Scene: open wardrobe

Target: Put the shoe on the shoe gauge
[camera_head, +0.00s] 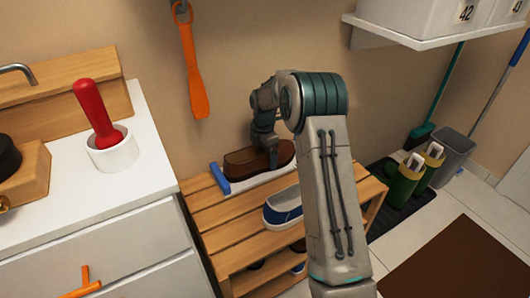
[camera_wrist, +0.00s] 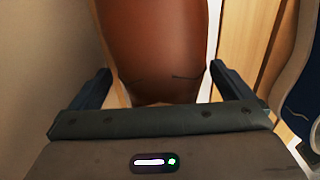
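The brown shoe (camera_head: 245,162) lies lengthwise along the shoe gauge, a white strip (camera_head: 250,184) with a blue end piece (camera_head: 219,179), on top of the wooden rack. It appears to rest on the gauge; close contact is hard to tell. My gripper (camera_head: 273,158) is down at the shoe's right part. In the wrist view, the shoe (camera_wrist: 163,45) fills the middle between the two fingers of my gripper (camera_wrist: 162,82). The fingers are spread, with the tips close beside the shoe, and a grip is not evident. The gauge is not clear in the wrist view.
A blue shoe with a white sole (camera_head: 284,208) sits in front on the rack (camera_head: 225,220); more shoes are below. An orange shoehorn (camera_head: 192,75) hangs above. A white cabinet (camera_head: 100,240) stands left, green boots (camera_head: 405,183) right. A shelf (camera_head: 430,42) overhangs at upper right.

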